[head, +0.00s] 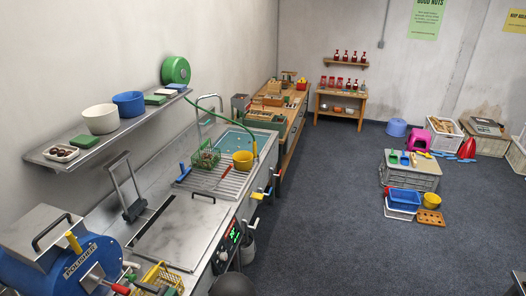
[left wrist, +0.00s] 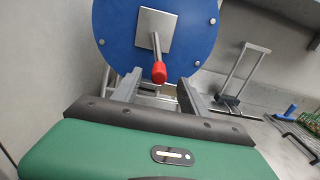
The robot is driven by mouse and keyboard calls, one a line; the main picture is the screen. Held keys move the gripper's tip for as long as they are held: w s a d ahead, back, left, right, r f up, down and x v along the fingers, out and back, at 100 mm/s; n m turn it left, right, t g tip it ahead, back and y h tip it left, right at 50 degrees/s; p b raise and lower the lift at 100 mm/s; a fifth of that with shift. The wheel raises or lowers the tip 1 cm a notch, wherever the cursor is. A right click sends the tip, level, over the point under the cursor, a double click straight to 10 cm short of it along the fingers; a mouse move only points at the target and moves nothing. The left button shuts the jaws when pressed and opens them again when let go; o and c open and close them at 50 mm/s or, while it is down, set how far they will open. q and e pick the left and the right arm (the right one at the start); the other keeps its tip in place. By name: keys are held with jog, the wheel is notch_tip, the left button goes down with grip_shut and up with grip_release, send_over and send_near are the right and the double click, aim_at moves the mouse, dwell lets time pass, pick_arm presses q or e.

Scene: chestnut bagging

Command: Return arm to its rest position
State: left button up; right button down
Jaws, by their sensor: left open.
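My left gripper (left wrist: 158,92) shows in the left wrist view with its two grey fingers spread apart and nothing between them. Beyond the fingers is the round blue end of the polisher (left wrist: 120,40), with a metal rod and red knob (left wrist: 159,72) pointing toward the gripper. I cannot tell whether the fingers touch anything; they look apart from the knob. In the head view the blue polisher (head: 45,262) stands at the lower left.
A steel counter (head: 180,230) runs along the left wall, with a green wire basket (head: 204,160) and yellow bucket (head: 243,160) by the sink. A wall shelf (head: 85,135) holds bowls. A yellow crate (head: 160,277) stands beside the polisher. The middle floor (head: 310,230) is clear.

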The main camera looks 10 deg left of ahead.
aim_at(129, 293)
pick_arm(q)
jog(key=a, duration=0.3)
jog(key=shift+w+a, duration=0.15)
jog(key=shift+a, duration=0.2)
jog(key=shift+d, duration=0.15)
jog(key=shift+c, duration=1)
grip_shut()
